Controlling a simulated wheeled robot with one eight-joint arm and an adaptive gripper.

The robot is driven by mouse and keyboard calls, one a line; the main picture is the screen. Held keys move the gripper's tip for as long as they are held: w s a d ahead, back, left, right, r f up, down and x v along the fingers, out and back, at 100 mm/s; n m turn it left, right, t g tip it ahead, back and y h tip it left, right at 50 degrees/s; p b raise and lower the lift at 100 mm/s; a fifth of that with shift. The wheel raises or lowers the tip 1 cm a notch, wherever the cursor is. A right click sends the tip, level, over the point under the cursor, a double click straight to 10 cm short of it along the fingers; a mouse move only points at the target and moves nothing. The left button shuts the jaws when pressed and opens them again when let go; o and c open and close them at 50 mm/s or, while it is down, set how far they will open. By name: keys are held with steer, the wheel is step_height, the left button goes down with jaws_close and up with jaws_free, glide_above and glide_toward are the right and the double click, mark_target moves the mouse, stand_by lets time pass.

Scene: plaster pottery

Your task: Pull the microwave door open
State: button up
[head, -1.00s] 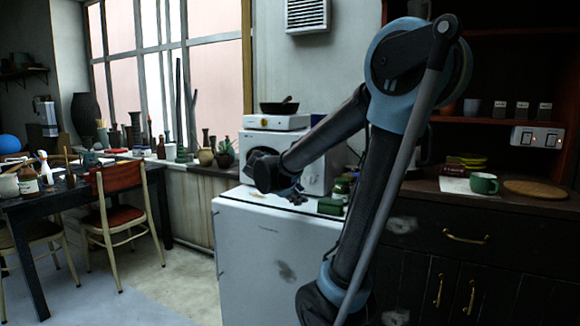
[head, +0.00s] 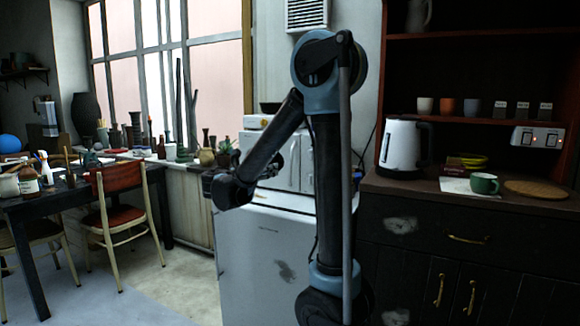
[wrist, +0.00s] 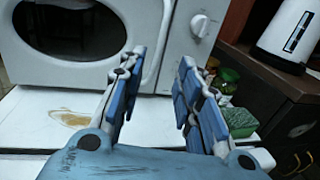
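The white microwave (head: 306,172) stands on a white low appliance, partly hidden behind my arm in the head view. In the wrist view, the microwave's door (wrist: 108,64) is shut and has a dark oval window. A curved white upright handle (wrist: 158,48) runs down the door's right side. My gripper (wrist: 161,60) is open. Its blue-padded fingers point at the microwave front, and the handle shows between the fingertips. I cannot tell how deep the handle lies between them, and I see no clear contact. The fingers are not clear in the head view.
The white appliance (head: 262,255) has a brown stain on top. Small jars (wrist: 226,80) and a green sponge (wrist: 241,121) lie right of the gripper. A white kettle (head: 402,148) stands on the dark counter (head: 520,205). A red chair (head: 125,180) is at left.

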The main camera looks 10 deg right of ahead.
mark_target(291, 165)
steer(key=x, duration=1.4)
steer(key=shift+w+d, duration=0.2)
steer(key=shift+d, duration=0.05)
